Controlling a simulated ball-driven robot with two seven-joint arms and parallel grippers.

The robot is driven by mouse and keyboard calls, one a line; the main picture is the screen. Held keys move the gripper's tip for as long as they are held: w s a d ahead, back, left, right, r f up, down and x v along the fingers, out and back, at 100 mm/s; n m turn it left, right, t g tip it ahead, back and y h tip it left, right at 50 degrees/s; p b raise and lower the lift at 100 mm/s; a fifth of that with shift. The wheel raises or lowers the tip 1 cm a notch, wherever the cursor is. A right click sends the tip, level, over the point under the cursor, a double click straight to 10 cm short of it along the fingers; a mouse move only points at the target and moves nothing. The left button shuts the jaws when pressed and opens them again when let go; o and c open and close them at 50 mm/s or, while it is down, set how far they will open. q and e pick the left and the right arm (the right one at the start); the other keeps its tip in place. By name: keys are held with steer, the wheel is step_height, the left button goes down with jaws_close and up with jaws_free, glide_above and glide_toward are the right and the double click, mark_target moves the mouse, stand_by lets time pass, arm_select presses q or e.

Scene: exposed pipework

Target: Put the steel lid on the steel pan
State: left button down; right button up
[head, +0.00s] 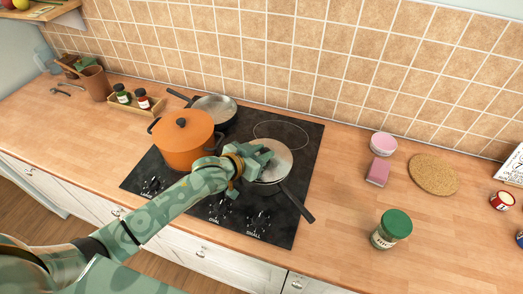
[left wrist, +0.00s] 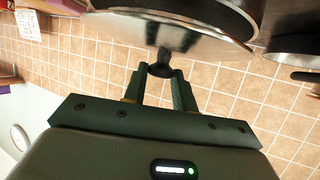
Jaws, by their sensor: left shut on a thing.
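My left gripper (head: 262,162) is over the front right of the hob, shut on the dark knob (left wrist: 160,69) of the steel lid. In the left wrist view the shiny lid (left wrist: 120,32) fills the top of the picture, with its knob between my fingertips. In the head view the lid's pale disc (head: 284,160) lies partly behind my gripper. The steel pan is beneath it, mostly hidden; its dark handle (head: 298,204) points to the front right. I cannot tell whether the lid touches the pan's rim. My right gripper is not in view.
An orange pot (head: 180,145) with its lid stands left of my gripper. A dark pan (head: 214,110) is behind it on the black hob (head: 272,222). A green-topped jar (head: 391,228), pink sponge (head: 378,172), pink bowl (head: 384,144) and cork mat (head: 433,174) stand to the right.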

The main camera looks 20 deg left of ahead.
arm_select(q)
steer(key=shift+f, duration=0.15)
steer(key=c, duration=1.1)
jaws_free()
steer(key=shift+r, duration=0.4)
steer(key=p+v, duration=0.2)
steer(key=v, duration=1)
steer(key=shift+r, duration=0.25)
steer(key=shift+s, duration=0.1)
